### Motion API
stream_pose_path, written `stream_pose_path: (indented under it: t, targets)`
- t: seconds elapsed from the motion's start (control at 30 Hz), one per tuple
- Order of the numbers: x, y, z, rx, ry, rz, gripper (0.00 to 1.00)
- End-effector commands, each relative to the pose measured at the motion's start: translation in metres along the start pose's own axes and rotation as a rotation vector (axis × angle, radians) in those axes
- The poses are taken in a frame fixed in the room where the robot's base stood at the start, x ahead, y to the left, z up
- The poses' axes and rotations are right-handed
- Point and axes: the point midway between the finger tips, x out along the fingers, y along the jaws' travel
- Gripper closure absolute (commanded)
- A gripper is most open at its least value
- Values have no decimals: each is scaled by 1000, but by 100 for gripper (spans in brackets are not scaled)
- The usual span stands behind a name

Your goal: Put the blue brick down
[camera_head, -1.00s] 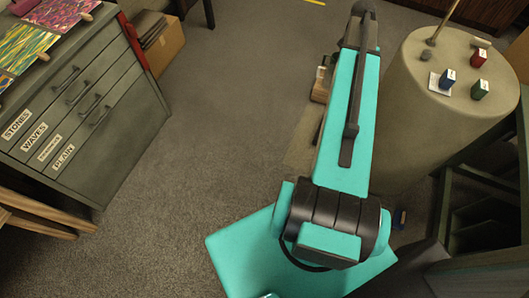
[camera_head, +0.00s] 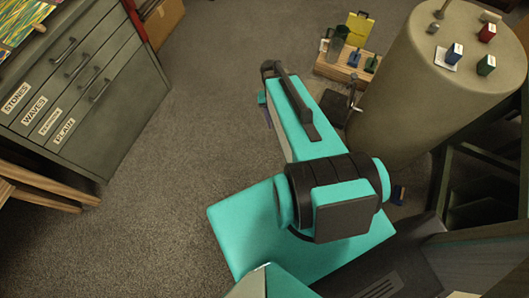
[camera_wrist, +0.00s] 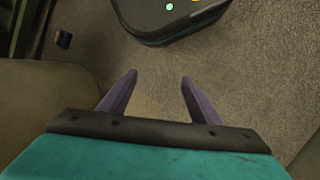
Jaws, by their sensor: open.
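In the head view my arm hides most of the gripper. A small dark blue object (camera_wrist: 63,39) lies on the floor in the wrist view's upper left.
A red brick (camera_head: 487,32), a green brick (camera_head: 486,65) and a small grey piece (camera_head: 433,28) share the pedestal top. A wooden tray (camera_head: 337,73) with several items sits left of the pedestal. A drawer cabinet (camera_head: 110,100) stands left. Open carpet lies between.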

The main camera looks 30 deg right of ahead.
Motion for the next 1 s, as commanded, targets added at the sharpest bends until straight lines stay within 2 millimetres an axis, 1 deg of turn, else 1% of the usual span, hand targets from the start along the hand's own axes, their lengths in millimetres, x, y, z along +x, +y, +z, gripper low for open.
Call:
stream_pose_path:
  t: [0.03,0.2,0.4,0.5,0.6,0.7,1.0]
  targets:
    - [12,-10,17,-54,-14,7,43]
    - [49,-35,63,-231,-53,17,43]
    - [89,-52,118,-429,-100,31,43]
    - [103,-56,140,-507,-119,35,43]
    - [113,-58,155,-558,-132,38,43]
    - [118,-58,162,-585,-138,40,43]
    - [119,-58,163,-590,-140,39,43]
